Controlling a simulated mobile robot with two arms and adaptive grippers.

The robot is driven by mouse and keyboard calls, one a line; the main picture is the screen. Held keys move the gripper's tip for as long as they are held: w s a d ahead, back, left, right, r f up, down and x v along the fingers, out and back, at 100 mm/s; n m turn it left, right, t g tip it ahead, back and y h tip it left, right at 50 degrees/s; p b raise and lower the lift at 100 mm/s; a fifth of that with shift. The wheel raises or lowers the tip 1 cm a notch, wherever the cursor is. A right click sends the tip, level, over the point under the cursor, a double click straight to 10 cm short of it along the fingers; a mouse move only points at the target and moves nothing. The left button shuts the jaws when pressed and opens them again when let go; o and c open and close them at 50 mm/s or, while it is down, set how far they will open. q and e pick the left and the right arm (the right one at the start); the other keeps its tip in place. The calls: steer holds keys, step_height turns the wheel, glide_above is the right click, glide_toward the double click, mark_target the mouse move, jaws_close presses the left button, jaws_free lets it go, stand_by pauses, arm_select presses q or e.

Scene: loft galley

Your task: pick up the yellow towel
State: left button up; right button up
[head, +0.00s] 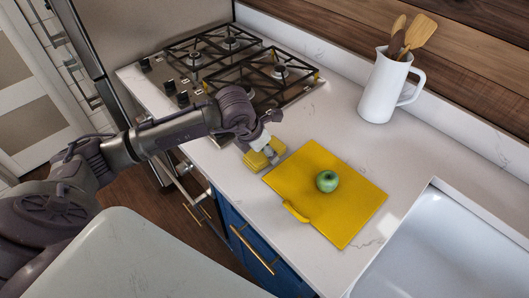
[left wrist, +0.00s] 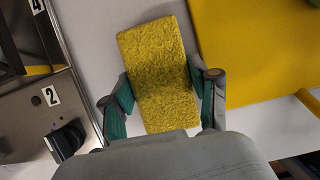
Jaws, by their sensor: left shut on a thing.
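The yellow towel (left wrist: 160,70) is a fuzzy, folded block in the left wrist view. It lies between the two green-padded fingers of my left gripper (left wrist: 162,98), which is shut on it. In the head view the towel (head: 257,160) shows beside the left edge of the yellow cutting board, partly hidden by my left gripper (head: 265,153). It is at or just above the white counter; I cannot tell whether it touches. My right gripper is not in view.
A yellow cutting board (head: 290,182) with a green apple (head: 327,181) lies just right of the towel. A gas stove (head: 232,68) is behind, a white utensil jug (head: 386,88) at the back right, and a white sink (head: 450,250) at the lower right.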

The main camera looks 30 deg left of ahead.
arm_select(q)
steer(key=shift+c, duration=0.9)
steer(key=shift+r, duration=0.1)
steer(key=shift+r+b, duration=0.3)
steer(key=shift+r, duration=0.25)
step_height(320, 180, up, 3)
steer(key=shift+f+b, duration=0.2)
steer(key=shift+b, duration=0.35)
steer(key=w+d+r+b, duration=0.2)
steer(key=d+r, duration=0.5)
steer(key=d, duration=0.4)
steer(key=shift+d+b, duration=0.25)
steer(key=shift+b, duration=0.2)
steer(key=shift+r, duration=0.1)
